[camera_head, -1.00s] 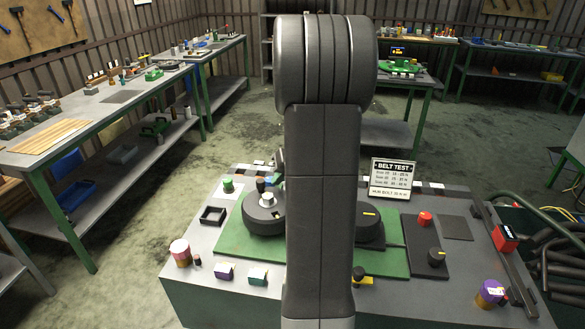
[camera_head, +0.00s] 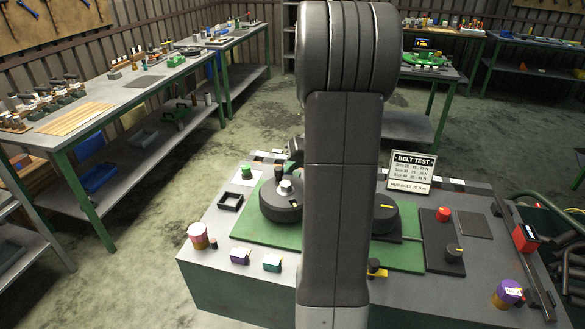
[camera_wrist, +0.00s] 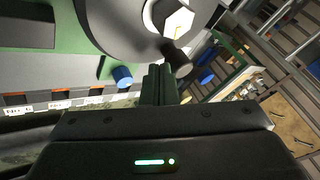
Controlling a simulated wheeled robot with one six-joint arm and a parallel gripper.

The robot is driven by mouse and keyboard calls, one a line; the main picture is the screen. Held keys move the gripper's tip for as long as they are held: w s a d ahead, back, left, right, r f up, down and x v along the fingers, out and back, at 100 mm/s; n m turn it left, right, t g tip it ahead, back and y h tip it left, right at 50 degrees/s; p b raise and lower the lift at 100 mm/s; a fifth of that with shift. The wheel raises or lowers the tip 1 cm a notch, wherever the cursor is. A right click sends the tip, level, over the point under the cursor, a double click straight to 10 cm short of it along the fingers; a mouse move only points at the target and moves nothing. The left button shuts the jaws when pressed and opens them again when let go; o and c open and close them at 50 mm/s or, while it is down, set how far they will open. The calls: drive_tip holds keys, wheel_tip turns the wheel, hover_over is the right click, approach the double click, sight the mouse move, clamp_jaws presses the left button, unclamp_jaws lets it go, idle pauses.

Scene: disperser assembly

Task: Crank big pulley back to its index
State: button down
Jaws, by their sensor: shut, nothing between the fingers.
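The big pulley (camera_head: 272,212) is a dark round disc at the left of the green base plate (camera_head: 325,238), with a light hex hub (camera_head: 286,187) on top. A crank knob (camera_head: 279,172) stands at its far side. In the wrist view, the pulley (camera_wrist: 120,22) fills the top, with the white hex hub (camera_wrist: 178,22) and the dark crank knob (camera_wrist: 178,58). My gripper (camera_wrist: 160,72) is shut and empty, its fingertips close beside the knob. I cannot tell whether they touch. My arm hides part of the base plate in the head view.
A second dark pulley (camera_head: 384,218) with a yellow mark sits to the right. A blue peg (camera_wrist: 122,77) is near my fingers. A belt test sign (camera_head: 411,171), a red knob (camera_head: 443,214), a dark knob (camera_head: 454,253) and an open black tray (camera_head: 230,201) stand around on the bench.

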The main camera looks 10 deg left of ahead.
sight(277, 169)
drive_tip(key=shift+a+f+n+b, duration=0.1)
drive_tip(key=shift+a+n+b, duration=0.05)
drive_tip(key=shift+n+b, duration=0.25)
drive_tip(key=shift+a+f+n+g+b, duration=0.1)
drive_tip(key=shift+a+n+g+b, duration=0.25)
drive_tip(key=shift+n+g+b, duration=0.4)
drive_tip(key=shift+a+n+g+b, duration=0.45)
drive_tip(key=shift+n+g, duration=0.1)
drive_tip(key=shift+n, duration=0.3)
drive_tip(key=n+g, duration=0.1)
drive_tip(key=a+n+g, duration=0.1)
drive_tip(key=n, duration=0.2)
drive_tip(key=shift+s+a+n+g+h+b, duration=0.3)
drive_tip(key=shift+s+g+b, duration=0.05)
drive_tip(key=shift+s+g, duration=0.05)
drive_tip(key=shift+s+a, duration=0.15)
drive_tip(key=shift+s+a+r, duration=0.1)
drive_tip(key=shift+r, duration=0.1)
drive_tip(key=v, duration=1.3)
drive_tip(key=shift+d+r+b, duration=0.25)
drive_tip(key=shift+r+b, duration=0.05)
drive_tip(key=shift+b, duration=0.1)
